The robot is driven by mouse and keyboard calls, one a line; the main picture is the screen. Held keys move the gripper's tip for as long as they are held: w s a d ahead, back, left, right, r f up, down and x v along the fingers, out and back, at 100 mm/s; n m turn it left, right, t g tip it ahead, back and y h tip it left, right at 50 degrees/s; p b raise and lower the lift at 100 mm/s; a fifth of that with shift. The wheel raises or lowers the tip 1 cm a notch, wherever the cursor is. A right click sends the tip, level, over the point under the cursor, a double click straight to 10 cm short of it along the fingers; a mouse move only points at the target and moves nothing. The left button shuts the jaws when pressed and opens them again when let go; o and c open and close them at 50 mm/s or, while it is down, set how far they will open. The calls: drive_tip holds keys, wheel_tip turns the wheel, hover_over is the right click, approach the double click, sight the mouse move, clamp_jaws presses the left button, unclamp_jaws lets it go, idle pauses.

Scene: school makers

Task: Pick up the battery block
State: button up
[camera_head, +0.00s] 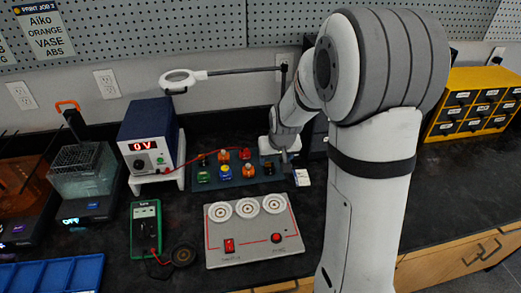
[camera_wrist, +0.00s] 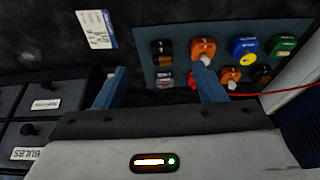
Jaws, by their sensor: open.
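Several small blocks sit in rows on a blue-grey mat (camera_head: 233,184), also in the wrist view (camera_wrist: 222,33). They include a green block (camera_head: 203,178), a blue and yellow block (camera_head: 223,173), an orange block (camera_head: 249,171) and a dark block with orange (camera_head: 268,168). I cannot read which one is the battery block. My gripper (camera_head: 284,160) is over the mat's right end. In the wrist view its two blue fingers (camera_wrist: 158,74) are apart and empty. The dark block (camera_wrist: 162,47) shows beyond the gap, and the right fingertip partly hides a red block.
A white card (camera_head: 302,177) lies right of the mat. A grey panel (camera_head: 254,243) with three round sockets stands in front, a green meter (camera_head: 146,229) to its left. The power supply (camera_head: 150,137) sends a red lead over the mat. Drawers (camera_wrist: 38,104) stand close beside my gripper.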

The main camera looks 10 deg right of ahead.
sight(270, 165)
drive_tip(key=shift+w+a+f+p, duration=0.1)
drive_tip(key=shift+w+f+p, duration=0.15)
drive_tip(key=shift+w+f, duration=1.1)
drive_tip(key=shift+w+f+p, duration=0.3)
drive_tip(key=shift+w+f, duration=0.6)
drive_tip(key=shift+f, duration=0.75)
drive_tip(key=shift+w+a+f+p, duration=0.1)
drive_tip(key=shift+w+f+p, duration=0.15)
drive_tip(key=shift+w+f, duration=1.1)
drive_tip(key=shift+s+d+f, duration=0.1)
drive_tip(key=shift+s+f, duration=0.05)
drive_tip(key=shift+s, duration=0.1)
drive_tip(key=shift+c, duration=0.5)
drive_tip(key=c, duration=1)
